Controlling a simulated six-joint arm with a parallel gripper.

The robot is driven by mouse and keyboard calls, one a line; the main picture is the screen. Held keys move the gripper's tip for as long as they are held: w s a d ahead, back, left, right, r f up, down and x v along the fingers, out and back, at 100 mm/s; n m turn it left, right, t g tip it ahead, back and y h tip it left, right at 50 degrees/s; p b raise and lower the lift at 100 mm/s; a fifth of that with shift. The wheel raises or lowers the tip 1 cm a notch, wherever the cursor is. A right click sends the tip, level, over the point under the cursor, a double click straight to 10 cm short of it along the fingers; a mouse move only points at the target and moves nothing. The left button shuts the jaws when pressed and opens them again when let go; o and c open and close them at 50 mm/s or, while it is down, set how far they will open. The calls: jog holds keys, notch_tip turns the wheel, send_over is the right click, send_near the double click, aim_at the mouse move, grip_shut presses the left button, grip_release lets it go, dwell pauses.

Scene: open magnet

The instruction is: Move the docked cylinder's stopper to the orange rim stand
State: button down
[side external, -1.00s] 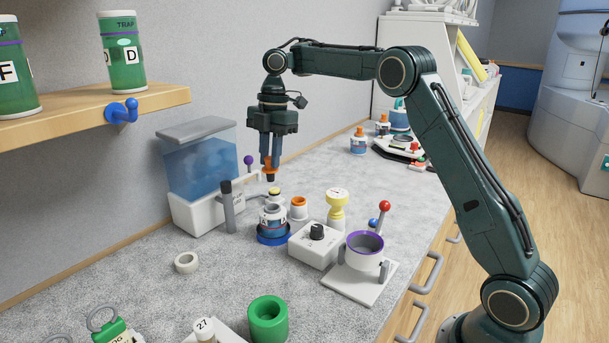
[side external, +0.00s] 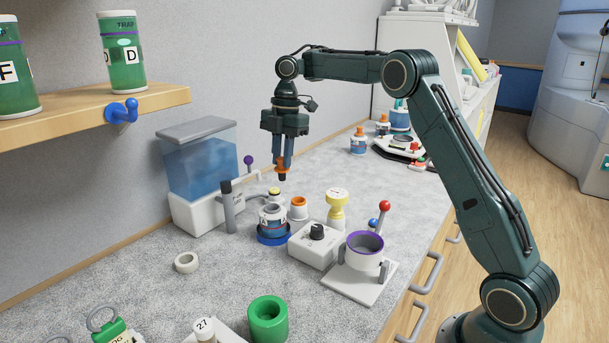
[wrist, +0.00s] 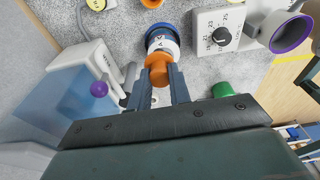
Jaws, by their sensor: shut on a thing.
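My gripper (side external: 282,166) is shut on an orange stopper (side external: 282,168) with a dark lower tip and holds it in the air. The stopper also shows between the fingers in the wrist view (wrist: 158,68). Below and slightly left is the docked cylinder (side external: 272,220), blue and white with a lettered label, its top open, upright in a blue ring dock (side external: 274,238). The orange rim stand (side external: 299,206), a small white cup with an orange rim, stands just right of the cylinder. Its orange rim also shows at the top of the wrist view (wrist: 152,3).
A white dial box (side external: 317,243) and a purple-rimmed cup (side external: 364,252) stand to the right. A yellow stand (side external: 337,207) is behind the dial box. A water tank (side external: 200,170) and a grey post (side external: 228,207) stand left. A green cup (side external: 267,320) is in front.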

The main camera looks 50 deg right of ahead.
jog(key=d+f, duration=0.2)
jog(key=d, duration=0.4)
jog(key=shift+s+f, duration=0.15)
jog(key=shift+f, duration=0.1)
jog(key=shift+d+f, duration=0.1)
jog(key=shift+f, duration=3.9)
jog(key=shift+f, duration=0.4)
jog(key=c, duration=1.3)
grip_release()
jog(key=shift+r, duration=0.15)
notch_tip(320, 180, up, 8)
jog(key=d, duration=0.1)
